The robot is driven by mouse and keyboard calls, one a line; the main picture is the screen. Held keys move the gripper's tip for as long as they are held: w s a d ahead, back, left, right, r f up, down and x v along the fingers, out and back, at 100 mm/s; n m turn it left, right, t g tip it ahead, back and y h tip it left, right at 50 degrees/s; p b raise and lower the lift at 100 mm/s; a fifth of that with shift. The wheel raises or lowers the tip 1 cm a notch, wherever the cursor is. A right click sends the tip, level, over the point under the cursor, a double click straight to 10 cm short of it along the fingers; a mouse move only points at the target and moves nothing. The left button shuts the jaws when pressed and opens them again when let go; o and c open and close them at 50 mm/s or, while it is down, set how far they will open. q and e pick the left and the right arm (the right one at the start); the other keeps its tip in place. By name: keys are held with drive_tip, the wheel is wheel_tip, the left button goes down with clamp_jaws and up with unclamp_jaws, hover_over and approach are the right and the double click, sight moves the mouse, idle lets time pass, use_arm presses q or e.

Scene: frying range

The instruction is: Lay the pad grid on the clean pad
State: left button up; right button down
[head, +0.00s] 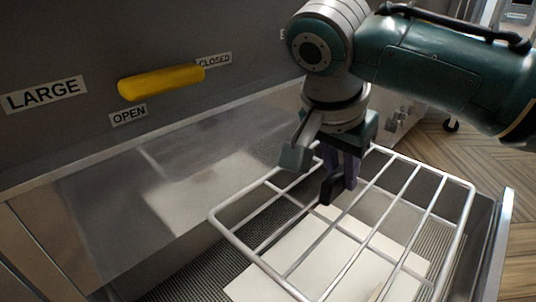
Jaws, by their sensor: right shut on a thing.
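The pad grid (471,190) is a pale metal wire frame with several bars, seen in the head view over an open basin. The clean pad (322,260) is a white flat sheet lower down on the basin's mesh floor, partly seen through the wires. My right gripper (340,178) reaches down from above and is shut on the pad grid near its far side. The grid overlaps the pad in this view and appears to be above it; the exact gap is hard to tell. The grid's near edge runs close to the bottom of the picture. My left gripper is out of view.
A grey metal front stands behind, with a yellow handle (160,82) between the OPEN label (128,115) and the CLOSED label (214,60). A LARGE label (44,95) is at left. The basin's right wall (496,240) rises beside the grid. Wooden floor (470,155) shows at right.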

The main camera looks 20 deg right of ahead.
drive_tip(key=shift+w+d+f, duration=0.1)
drive_tip(key=shift+f, duration=0.65)
wheel_tip(320, 180, down, 16)
drive_tip(key=b, duration=1.1)
drive_tip(key=shift+r, duration=0.2)
wheel_tip(320, 180, down, 4)
drive_tip(key=b, duration=0.4)
drive_tip(key=shift+f, duration=0.25)
drive_tip(key=shift+r, duration=0.1)
drive_tip(key=c, duration=0.8)
unclamp_jaws()
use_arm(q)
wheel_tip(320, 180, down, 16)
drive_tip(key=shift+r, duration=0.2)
use_arm(e)
drive_tip(key=shift+o, duration=0.2)
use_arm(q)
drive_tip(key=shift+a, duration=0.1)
